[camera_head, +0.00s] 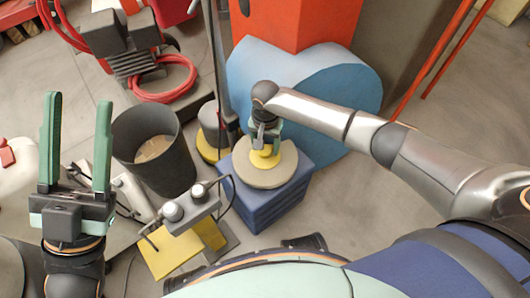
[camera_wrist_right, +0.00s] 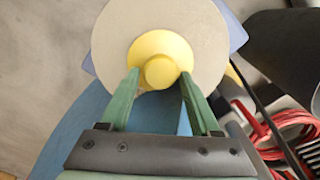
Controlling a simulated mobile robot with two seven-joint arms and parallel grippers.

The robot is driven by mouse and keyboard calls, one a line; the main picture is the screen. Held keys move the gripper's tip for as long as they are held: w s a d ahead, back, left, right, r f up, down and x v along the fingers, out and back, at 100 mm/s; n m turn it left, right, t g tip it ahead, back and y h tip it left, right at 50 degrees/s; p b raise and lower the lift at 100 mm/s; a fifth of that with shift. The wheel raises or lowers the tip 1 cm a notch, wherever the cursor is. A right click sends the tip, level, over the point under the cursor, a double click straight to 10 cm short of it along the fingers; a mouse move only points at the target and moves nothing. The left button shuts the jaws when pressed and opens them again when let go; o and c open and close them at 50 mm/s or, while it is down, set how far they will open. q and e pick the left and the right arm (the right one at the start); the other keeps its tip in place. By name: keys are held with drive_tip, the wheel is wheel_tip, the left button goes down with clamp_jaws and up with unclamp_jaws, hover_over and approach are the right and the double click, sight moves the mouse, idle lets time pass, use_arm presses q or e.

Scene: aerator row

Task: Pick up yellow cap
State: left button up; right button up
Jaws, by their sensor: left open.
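The yellow cap (camera_head: 264,160) sits on a round cream disc (camera_head: 284,178) on top of a blue block (camera_head: 262,213). In the right wrist view the cap (camera_wrist_right: 160,50) shows a wide flange and a round knob. My right gripper (camera_head: 265,145) is directly over the cap. Its two green fingertips (camera_wrist_right: 159,76) lie on either side of the knob; whether they press on the cap cannot be made out. My left gripper (camera_head: 79,100) is at the left, away from the cap, with its green fingers wide apart and nothing between them.
A dark bucket (camera_head: 153,160) stands left of the block. A grey box with knobs (camera_head: 190,210) is just left of it. A thin upright pole (camera_head: 218,65) rises behind. A large light-blue shape (camera_head: 330,80) lies behind my right arm. Red hose (camera_head: 165,82) is at the back left.

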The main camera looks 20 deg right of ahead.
clamp_jaws()
idle(0.4)
